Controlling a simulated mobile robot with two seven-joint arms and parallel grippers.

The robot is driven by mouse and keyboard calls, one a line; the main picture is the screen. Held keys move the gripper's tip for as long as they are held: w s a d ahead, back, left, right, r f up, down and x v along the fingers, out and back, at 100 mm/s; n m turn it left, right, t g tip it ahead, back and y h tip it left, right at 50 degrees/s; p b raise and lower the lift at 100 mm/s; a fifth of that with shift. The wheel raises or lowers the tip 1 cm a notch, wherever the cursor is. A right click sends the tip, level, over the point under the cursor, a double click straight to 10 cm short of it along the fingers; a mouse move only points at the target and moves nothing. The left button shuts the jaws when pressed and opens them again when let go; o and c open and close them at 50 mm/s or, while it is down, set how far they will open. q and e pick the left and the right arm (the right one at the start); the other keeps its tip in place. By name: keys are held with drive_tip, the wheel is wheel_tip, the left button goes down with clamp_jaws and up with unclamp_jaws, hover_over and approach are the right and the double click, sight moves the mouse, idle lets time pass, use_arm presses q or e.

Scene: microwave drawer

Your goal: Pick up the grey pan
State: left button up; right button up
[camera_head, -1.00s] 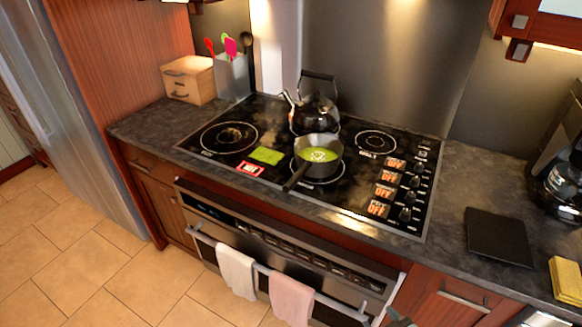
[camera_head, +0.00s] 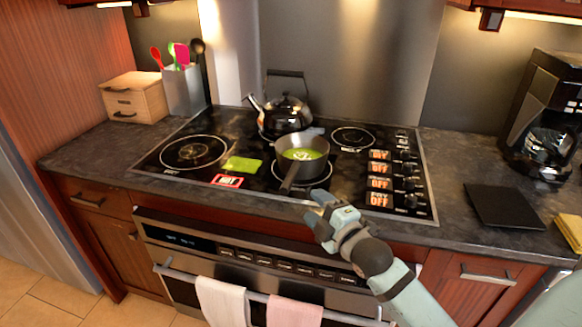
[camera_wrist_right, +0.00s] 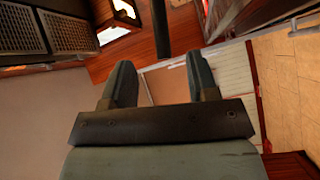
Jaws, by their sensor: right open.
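The grey pan (camera_head: 310,171) sits on the front middle burner of the cooktop, with green liquid inside. A dark bar, which looks like the pan handle (camera_wrist_right: 161,28), shows beyond the fingertips. My left gripper is not in view.
A black kettle (camera_head: 285,112) stands behind the pan. A green cloth or sponge (camera_head: 241,164) lies left of it. Knobs (camera_head: 409,183) line the cooktop's right side. A dark square board (camera_head: 504,206) and coffee maker (camera_head: 543,125) are at right. Towels (camera_head: 222,302) hang on the oven handle.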

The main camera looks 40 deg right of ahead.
sight(292, 179)
drive_tip(key=shift+w+d, duration=0.2)
drive_tip(key=shift+w, duration=2.5)
drive_tip(key=shift+w+d, duration=0.15)
drive_tip(key=shift+w, duration=2.55)
drive_tip(key=shift+r, duration=0.1)
drive_tip(key=shift+c, duration=0.2)
clamp_jaws()
drive_tip(key=shift+r, duration=0.1)
